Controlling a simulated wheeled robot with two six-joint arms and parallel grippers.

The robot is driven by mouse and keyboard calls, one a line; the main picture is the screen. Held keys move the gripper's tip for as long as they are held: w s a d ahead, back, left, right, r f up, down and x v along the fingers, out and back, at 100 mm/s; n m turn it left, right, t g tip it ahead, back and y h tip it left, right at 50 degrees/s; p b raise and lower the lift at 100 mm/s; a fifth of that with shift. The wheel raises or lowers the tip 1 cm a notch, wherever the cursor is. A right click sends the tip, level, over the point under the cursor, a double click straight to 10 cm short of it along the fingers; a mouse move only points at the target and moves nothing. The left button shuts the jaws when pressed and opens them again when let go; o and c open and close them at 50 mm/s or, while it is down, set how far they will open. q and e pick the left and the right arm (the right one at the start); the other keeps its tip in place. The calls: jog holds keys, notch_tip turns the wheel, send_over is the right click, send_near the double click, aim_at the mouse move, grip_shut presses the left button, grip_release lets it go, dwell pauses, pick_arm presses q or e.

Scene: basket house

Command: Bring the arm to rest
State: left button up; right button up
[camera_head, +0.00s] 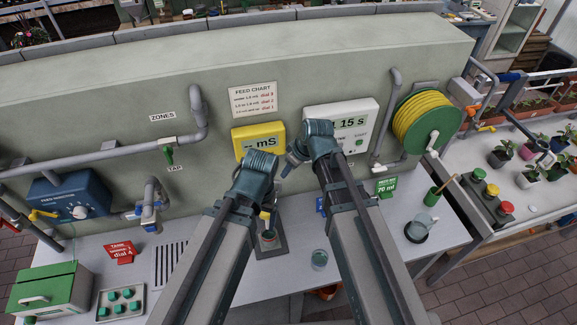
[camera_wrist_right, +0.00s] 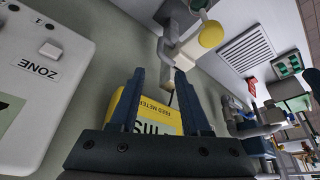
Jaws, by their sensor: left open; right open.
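In the head view, my left gripper (camera_head: 267,205) hangs at the end of the left arm, above the bench beside a small stand (camera_head: 284,243) with a cup (camera_head: 269,238). The arm partly hides its fingers. My right gripper (camera_head: 291,160) is higher, in front of the wall between the yellow meter (camera_head: 259,136) and the white timer panel (camera_head: 352,119). In the right wrist view, my right gripper (camera_wrist_right: 160,73) has its two dark fingers apart with nothing held between them. The yellow meter shows behind them (camera_wrist_right: 150,112).
A clear beaker (camera_head: 319,260) stands on the bench (camera_head: 345,279) close to the arms. A green box (camera_head: 45,290) and tray (camera_head: 121,302) are at left. A yellow hose reel (camera_head: 424,120) projects from the wall.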

jog(key=shift+f, duration=0.1)
dwell(0.3)
jog(key=s+d+f+m+g+h+b, duration=0.1)
jog(key=s+f+m+g+h+b, duration=0.1)
jog(key=s+f+b, duration=0.6)
jog(key=s+d+f+m+g+h+b, duration=0.1)
jog(key=s+f+m+h+b, duration=0.1)
jog(key=s+f+b, duration=0.6)
notch_tip(320, 180, down, 9)
jog(key=m+b, duration=0.1)
jog(key=b, duration=0.6)
jog(key=shift+s+r+g, duration=0.2)
jog(key=shift+s+g, duration=0.1)
jog(key=shift+g, duration=0.1)
jog(key=shift+d, duration=0.1)
